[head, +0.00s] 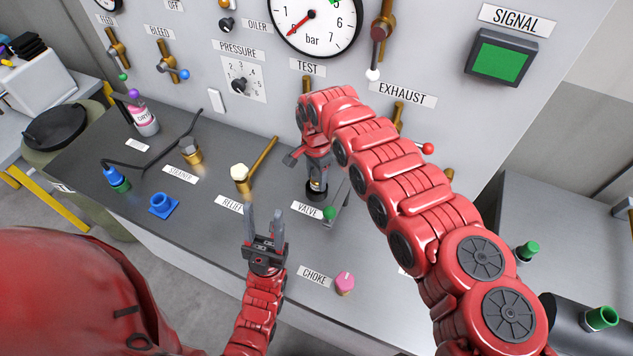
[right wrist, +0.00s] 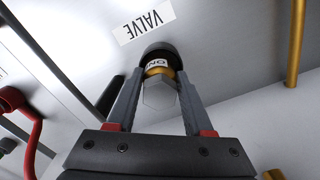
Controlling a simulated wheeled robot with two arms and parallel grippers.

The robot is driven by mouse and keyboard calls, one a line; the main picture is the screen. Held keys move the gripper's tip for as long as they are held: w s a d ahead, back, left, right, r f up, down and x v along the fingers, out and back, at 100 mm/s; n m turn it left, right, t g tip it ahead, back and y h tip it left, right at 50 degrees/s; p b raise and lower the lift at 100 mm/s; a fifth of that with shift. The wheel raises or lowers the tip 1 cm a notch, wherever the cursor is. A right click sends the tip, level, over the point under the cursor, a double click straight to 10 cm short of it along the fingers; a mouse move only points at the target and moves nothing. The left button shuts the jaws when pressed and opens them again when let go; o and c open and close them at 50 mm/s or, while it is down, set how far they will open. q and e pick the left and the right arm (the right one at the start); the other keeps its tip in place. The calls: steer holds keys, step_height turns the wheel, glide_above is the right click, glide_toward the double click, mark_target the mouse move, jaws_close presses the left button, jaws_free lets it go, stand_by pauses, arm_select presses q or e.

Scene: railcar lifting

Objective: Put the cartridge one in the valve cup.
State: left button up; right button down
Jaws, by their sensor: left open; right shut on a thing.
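The cartridge one (right wrist: 157,90) has a silver hex end, a brass band and a white label partly reading "ON". My right gripper (head: 317,170) is shut on it, with one finger on each side in the right wrist view (right wrist: 160,95). Its far end lines up with the black valve cup (right wrist: 153,48), beside the VALVE label. In the head view the valve cup (head: 317,196) is directly under the gripper and brass shows at its mouth. I cannot tell how deep the cartridge sits. My left gripper (head: 264,214) is open and empty, above the bench's front part.
On the grey bench (head: 210,225), a brass relief fitting (head: 240,178), a strainer fitting (head: 191,152), a blue cup (head: 162,204) and a pink-topped choke (head: 344,283) stand around. A green knob (head: 329,213) is close to the valve cup. The gauge panel with levers rises behind.

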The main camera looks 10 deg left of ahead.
steer(key=shift+f, duration=0.1)
steer(key=shift+f, duration=0.15)
steer(key=shift+c, duration=1.5)
jaws_free()
step_height(320, 180, up, 12)
steer(key=p, duration=0.7)
steer(key=shift+w+f, duration=0.1)
steer(key=shift+f, duration=0.15)
steer(key=shift+r+p, duration=0.4)
steer(key=shift+r, duration=0.05)
